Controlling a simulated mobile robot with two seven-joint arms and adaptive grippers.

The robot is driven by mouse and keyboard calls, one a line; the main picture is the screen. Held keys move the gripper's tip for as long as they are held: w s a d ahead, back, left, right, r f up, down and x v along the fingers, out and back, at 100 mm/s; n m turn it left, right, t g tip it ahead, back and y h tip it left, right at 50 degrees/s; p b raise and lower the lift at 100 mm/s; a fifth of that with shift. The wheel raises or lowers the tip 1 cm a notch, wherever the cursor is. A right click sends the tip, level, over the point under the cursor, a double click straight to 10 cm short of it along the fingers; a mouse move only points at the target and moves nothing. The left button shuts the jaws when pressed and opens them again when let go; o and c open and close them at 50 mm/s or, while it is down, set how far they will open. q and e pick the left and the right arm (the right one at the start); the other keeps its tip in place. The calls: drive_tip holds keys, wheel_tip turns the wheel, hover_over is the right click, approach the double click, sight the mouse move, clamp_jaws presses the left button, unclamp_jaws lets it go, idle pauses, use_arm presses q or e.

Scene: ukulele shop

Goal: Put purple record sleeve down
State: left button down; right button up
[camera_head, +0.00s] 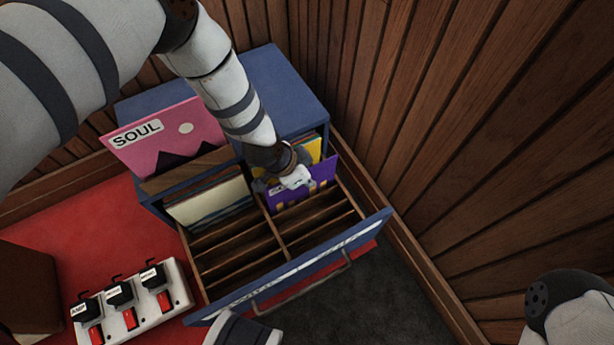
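The purple record sleeve (322,173) stands in the right-hand column of the open blue drawer, in front of yellow sleeves. It leans slightly, and its lower edge is down among the wooden dividers. My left arm comes in from the upper left, and my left gripper (291,180) is at the sleeve's upper left part, covering some of it. Its fingers are too small and hidden to show whether they grip the sleeve.
The drawer (372,229) has several empty slots towards its front. Pale sleeves (212,201) fill the left column's back. A pink SOUL sleeve (165,139) stands at the cabinet's left. A switch box (134,312) sits on red carpet. Wooden walls (440,130) close off the right.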

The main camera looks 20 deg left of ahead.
use_arm(q)
drive_tip(key=shift+f, duration=0.45)
use_arm(e)
drive_tip(key=shift+f, duration=0.2)
use_arm(q)
drive_tip(key=c, duration=1.8)
unclamp_jaws()
drive_tip(key=p+v, duration=0.2)
drive_tip(key=v, duration=0.2)
drive_tip(key=p+v, duration=0.1)
drive_tip(key=v, duration=0.3)
drive_tip(key=p+v, duration=0.2)
drive_tip(key=v, duration=0.2)
drive_tip(key=shift+w+d+r+p, duration=0.2)
drive_tip(key=shift+w+r+p, duration=0.1)
drive_tip(key=shift+s+a+r, duration=0.2)
drive_tip(key=shift+s+r, duration=0.05)
drive_tip(key=shift+r, duration=0.15)
drive_tip(key=shift+f, duration=0.1)
use_arm(e)
drive_tip(key=shift+t, duration=0.7)
drive_tip(key=v, duration=0.5)
drive_tip(key=shift+s+a+r, duration=0.1)
drive_tip(key=shift+s+r, duration=0.2)
drive_tip(key=shift+s, duration=0.1)
